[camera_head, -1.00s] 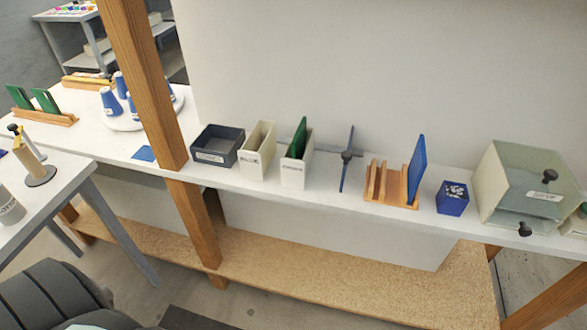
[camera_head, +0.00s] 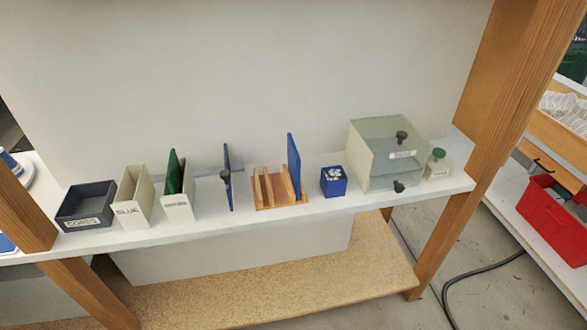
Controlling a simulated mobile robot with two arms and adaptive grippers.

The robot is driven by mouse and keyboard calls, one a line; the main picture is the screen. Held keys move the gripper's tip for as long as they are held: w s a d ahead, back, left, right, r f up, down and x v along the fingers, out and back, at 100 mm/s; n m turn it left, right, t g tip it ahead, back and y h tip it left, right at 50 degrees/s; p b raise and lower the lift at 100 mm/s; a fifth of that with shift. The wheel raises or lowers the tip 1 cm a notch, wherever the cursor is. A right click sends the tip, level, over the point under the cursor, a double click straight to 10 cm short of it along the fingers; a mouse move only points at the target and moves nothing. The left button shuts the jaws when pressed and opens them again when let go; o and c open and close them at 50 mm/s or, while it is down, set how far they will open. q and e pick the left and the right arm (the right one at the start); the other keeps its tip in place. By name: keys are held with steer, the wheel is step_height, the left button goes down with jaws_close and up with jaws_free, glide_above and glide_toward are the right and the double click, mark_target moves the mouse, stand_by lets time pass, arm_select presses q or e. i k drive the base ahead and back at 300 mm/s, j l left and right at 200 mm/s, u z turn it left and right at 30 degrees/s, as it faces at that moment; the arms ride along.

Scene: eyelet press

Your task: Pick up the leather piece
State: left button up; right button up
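Several thin flat pieces that could be leather stand on the shelf (camera_head: 270,222); I cannot tell which one the task means. A blue piece (camera_head: 293,160) stands upright in the right part of a slotted wooden rack (camera_head: 272,190). A green piece (camera_head: 175,172) stands in a white bin (camera_head: 179,208) with an unreadable label. A thin blue upright piece (camera_head: 228,170) with a dark knob stands between that bin and the rack. Neither of my grippers shows.
A dark box (camera_head: 85,207) labelled "CORDS" and a white bin (camera_head: 130,200) labelled "BLUE" stand at the left. A wooden post (camera_head: 480,150) bounds the shelf; a red bin (camera_head: 555,220) lies beyond.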

mark_target(295, 160)
steer(key=i+j+z, duration=0.2)
steer(key=z, duration=0.15)
steer(key=i+j+z, duration=0.2)
steer(key=j+z, duration=0.15)
steer(key=j, duration=0.1)
